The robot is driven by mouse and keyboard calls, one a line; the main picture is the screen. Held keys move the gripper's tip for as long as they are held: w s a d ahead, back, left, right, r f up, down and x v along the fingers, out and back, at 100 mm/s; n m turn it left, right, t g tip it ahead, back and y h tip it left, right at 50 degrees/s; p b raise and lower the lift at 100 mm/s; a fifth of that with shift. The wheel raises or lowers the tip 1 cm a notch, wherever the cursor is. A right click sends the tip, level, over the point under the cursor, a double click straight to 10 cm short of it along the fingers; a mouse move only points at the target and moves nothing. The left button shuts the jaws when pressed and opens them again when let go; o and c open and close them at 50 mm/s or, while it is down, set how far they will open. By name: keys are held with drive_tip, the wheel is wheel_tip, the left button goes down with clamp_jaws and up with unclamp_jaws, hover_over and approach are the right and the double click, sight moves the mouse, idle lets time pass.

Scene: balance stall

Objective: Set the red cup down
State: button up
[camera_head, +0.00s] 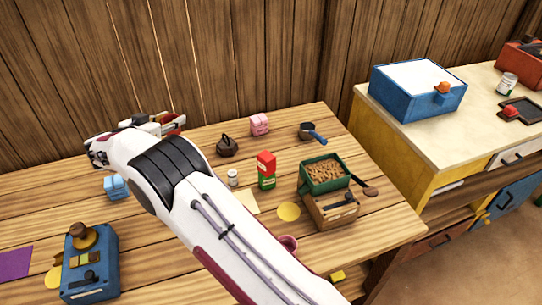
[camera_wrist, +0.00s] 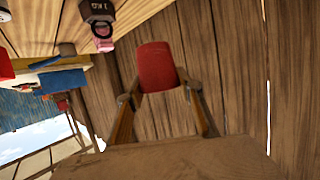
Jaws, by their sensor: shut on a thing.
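My gripper (camera_wrist: 160,94) is shut on the red cup (camera_wrist: 157,66), its fingers on either side of the cup in the wrist view. In the head view my gripper (camera_head: 165,124) is beyond the bent arm, over the far left part of the wooden table (camera_head: 60,207). A small red part beside it appears to be the cup (camera_head: 178,121). The arm hides much of the gripper and the table below it. I cannot tell whether the cup touches the table.
A dark kettle-like weight (camera_head: 227,147), a pink block (camera_head: 259,124) and a blue-handled pan (camera_head: 312,132) stand right of the gripper. A blue block (camera_head: 115,187) is left of the arm. A red-green box (camera_head: 266,170) and green crate (camera_head: 305,178) stand further right.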

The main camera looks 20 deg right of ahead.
drive_tip(key=s+d+f+m+g+h, duration=0.2)
drive_tip(key=s+d+m+g, duration=0.1)
drive_tip(key=d, duration=1.2)
drive_tip(key=s+d+f+m+g+h, duration=0.1)
drive_tip(key=s+d+m+g+h, duration=0.2)
drive_tip(key=d, duration=1.2)
drive_tip(key=m+g, duration=0.3)
drive_tip(key=shift+d+f+g, duration=0.3)
drive_tip(key=shift+d+f, duration=0.05)
drive_tip(key=shift+d, duration=0.05)
drive_tip(key=shift+s, duration=0.1)
drive_tip(key=shift+f, duration=3.15)
drive_tip(key=shift+f, duration=1.85)
drive_tip(key=shift+f, duration=0.2)
